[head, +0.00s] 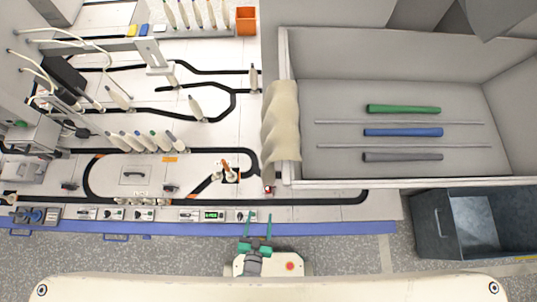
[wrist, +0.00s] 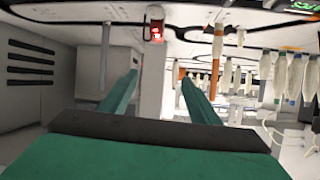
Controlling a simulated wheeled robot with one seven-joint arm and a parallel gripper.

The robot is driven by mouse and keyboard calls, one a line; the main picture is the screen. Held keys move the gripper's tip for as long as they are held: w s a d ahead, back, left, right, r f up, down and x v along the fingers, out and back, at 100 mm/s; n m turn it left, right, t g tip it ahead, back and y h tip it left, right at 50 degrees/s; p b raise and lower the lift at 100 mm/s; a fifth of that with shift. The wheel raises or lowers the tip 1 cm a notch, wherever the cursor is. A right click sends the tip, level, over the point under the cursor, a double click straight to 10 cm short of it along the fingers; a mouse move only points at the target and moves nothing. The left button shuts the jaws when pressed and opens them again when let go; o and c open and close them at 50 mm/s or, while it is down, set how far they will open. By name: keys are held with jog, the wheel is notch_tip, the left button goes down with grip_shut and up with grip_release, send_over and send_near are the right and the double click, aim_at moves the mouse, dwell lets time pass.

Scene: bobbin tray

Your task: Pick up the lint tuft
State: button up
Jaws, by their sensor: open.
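I cannot pick out a lint tuft for certain in either view. Small pale pieces (head: 218,176) lie beside an orange part on the white machine table, too small to identify. My gripper (head: 260,216) is in front of the table's blue front edge, with its two green fingers apart and pointing toward the table. In the wrist view the fingers (wrist: 157,80) are spread with nothing held between them. A pale post with a red-lit part (wrist: 156,33) shows beyond the gap between them.
A large grey tray (head: 400,180) at right holds green, blue and grey tubes and thin rods. A beige cloth (head: 281,125) hangs over its left wall. A dark bin (head: 425,225) stands at lower right. Black track (head: 300,201), several bobbins and an orange box (head: 246,21) occupy the table.

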jog(key=g, duration=0.1)
send_near(268, 197)
jog(key=shift+s+a+r+h, duration=0.4)
jog(key=shift+s+a+r, duration=0.15)
jog(key=shift+a, duration=0.25)
jog(key=shift+w+d+f, duration=0.1)
jog(key=shift+w+f, duration=0.15)
jog(key=shift+f, duration=0.05)
jog(key=x, duration=0.4)
jog(key=shift+w, duration=0.15)
jog(key=shift+d+x, duration=0.2)
jog(key=shift+x, duration=1.3)
jog(key=shift+d+x, duration=0.2)
jog(key=shift+x, duration=1.25)
jog(key=shift+f, duration=0.1)
jog(key=shift+c, duration=0.3)
jog(key=c, duration=1.1)
